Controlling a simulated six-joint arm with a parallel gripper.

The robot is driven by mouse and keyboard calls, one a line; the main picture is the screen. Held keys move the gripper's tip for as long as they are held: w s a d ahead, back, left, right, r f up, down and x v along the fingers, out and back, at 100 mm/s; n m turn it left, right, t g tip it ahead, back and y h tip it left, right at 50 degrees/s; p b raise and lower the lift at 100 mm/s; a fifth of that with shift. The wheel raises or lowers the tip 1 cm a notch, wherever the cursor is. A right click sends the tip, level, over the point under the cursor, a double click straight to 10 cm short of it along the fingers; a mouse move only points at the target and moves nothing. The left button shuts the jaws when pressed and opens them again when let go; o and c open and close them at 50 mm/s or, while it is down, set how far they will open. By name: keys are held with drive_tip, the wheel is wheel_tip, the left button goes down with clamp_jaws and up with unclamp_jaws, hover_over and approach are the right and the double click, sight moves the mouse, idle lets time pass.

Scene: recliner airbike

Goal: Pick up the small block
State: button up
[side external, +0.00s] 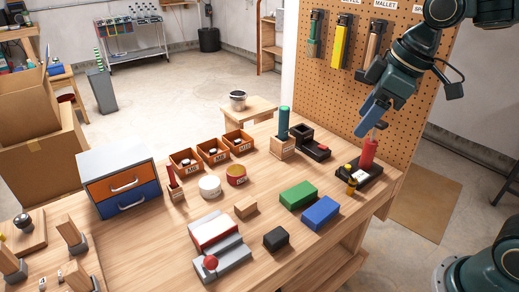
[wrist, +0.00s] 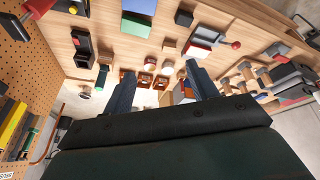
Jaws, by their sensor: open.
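A small plain wooden block (side external: 245,207) lies in the middle of the workbench. It also shows in the wrist view (wrist: 169,45), beyond and between the fingertips. A black block (side external: 276,238) of similar size lies nearer the front, and it shows at the top of the wrist view (wrist: 184,18). Larger green (side external: 299,195) and blue (side external: 320,213) blocks lie to the right of these. My gripper (side external: 366,124) is raised above the bench's right end, by the red cylinder. In the wrist view its two fingers (wrist: 162,66) are spread apart with nothing between them.
A red cylinder (side external: 368,153) stands on a black base below my gripper. A teal cylinder (side external: 283,123) stands on a wooden holder at the back. Orange bins (side external: 214,152), a drawer cabinet (side external: 120,180) and a grey-red device (side external: 217,246) flank the blocks. A pegboard (side external: 400,120) rises behind.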

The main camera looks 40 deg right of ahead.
drive_tip(key=w+a+f+n+g+y, duration=0.15)
drive_tip(key=w+f+n, duration=0.25)
drive_tip(key=w, duration=0.4)
drive_tip(key=w+a+f+n+g, duration=0.1)
drive_tip(key=w+a+f+n, duration=0.2)
drive_tip(key=w, duration=0.5)
drive_tip(key=w+a+f+n+g+y, duration=0.1)
drive_tip(key=w+f+n, duration=0.2)
drive_tip(key=f, duration=0.4)
drive_tip(key=w+a+f+n+g, duration=0.1)
drive_tip(key=w+f+n, duration=0.2)
drive_tip(key=w+f, duration=0.2)
wheel_tip(320, 180, down, 3)
drive_tip(key=shift+a+f+y, duration=0.2)
drive_tip(key=shift+y, duration=0.15)
approach(246, 202)
drive_tip(key=shift+x, duration=2.5)
drive_tip(key=shift+a+f, duration=0.1)
drive_tip(key=shift+a, duration=0.1)
drive_tip(key=shift+x, duration=2.4)
